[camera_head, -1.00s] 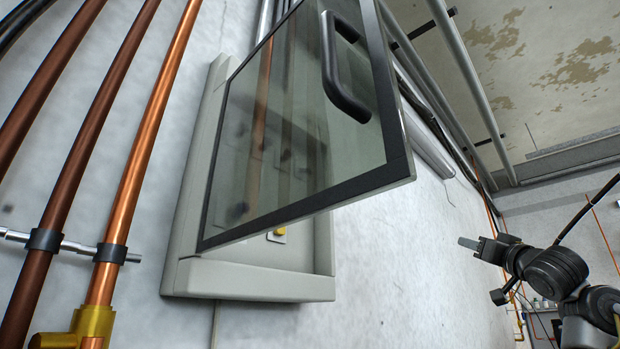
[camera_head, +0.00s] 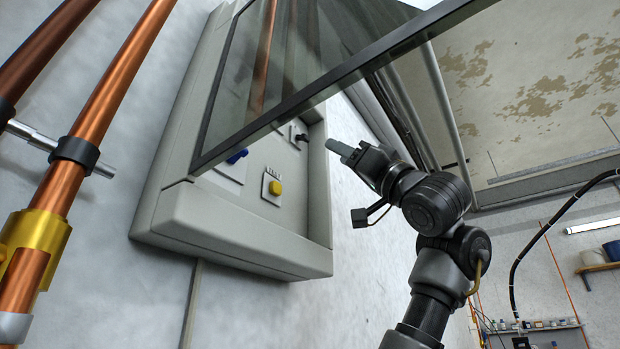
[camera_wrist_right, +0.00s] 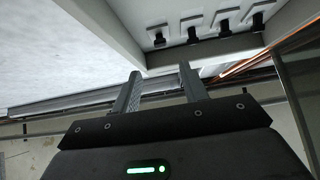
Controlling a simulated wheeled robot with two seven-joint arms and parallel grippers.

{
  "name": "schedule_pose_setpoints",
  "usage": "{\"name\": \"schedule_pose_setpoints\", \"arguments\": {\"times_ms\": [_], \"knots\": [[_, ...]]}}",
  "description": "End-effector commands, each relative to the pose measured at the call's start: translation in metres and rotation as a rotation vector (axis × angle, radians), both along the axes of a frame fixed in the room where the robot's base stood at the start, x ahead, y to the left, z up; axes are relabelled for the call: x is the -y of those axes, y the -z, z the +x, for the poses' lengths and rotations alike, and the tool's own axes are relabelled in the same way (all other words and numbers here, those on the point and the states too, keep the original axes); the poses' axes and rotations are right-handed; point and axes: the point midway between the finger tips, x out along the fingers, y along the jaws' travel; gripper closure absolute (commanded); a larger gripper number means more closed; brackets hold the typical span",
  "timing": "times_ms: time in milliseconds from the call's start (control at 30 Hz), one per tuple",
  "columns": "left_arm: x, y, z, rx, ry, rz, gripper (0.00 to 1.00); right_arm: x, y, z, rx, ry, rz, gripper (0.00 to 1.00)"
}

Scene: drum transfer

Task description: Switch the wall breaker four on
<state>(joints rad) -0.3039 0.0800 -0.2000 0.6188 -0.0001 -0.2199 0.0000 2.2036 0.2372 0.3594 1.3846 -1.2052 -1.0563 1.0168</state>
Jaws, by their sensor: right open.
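A grey wall cabinet (camera_head: 235,232) hangs on the wall with its glass door (camera_head: 300,95) swung open. Inside are a blue switch (camera_head: 237,156), a yellow button (camera_head: 275,188) and a black breaker lever (camera_head: 301,138). In the right wrist view a row of several black breaker levers (camera_wrist_right: 192,35) sits on pale plates inside the cabinet. No number is readable, so I cannot tell which is breaker four. My right gripper (camera_head: 340,147) is just right of the cabinet, below the door. In the right wrist view its open, empty fingers (camera_wrist_right: 160,71) point toward the cabinet edge, apart from the levers.
The open door's dark lower frame (camera_head: 340,72) slants above my right gripper. Copper pipes (camera_head: 103,112) with a yellow fitting (camera_head: 35,240) run up the wall at left. A shelf with small items (camera_head: 540,326) stands far back at right.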

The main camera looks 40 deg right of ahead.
Motion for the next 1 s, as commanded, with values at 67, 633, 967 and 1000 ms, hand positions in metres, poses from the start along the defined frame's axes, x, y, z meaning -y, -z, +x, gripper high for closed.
{"name": "schedule_pose_setpoints", "arguments": {"times_ms": [67,633,967,1000], "knots": [[0.000,-0.014,-0.005,-0.007,0.000,0.001,0.56,-0.003,-0.011,0.008,-0.004,0.000,-0.003,0.56],[0.001,-0.088,0.008,0.011,0.000,-0.001,0.56,-0.018,-0.070,0.064,-0.005,0.005,-0.002,0.56],[0.001,-0.091,0.005,0.007,0.000,-0.001,0.56,-0.020,-0.072,0.070,-0.002,0.006,-0.002,0.56],[0.001,-0.091,0.005,0.007,0.000,-0.001,0.56,-0.020,-0.072,0.070,-0.003,0.006,-0.002,0.56]]}}
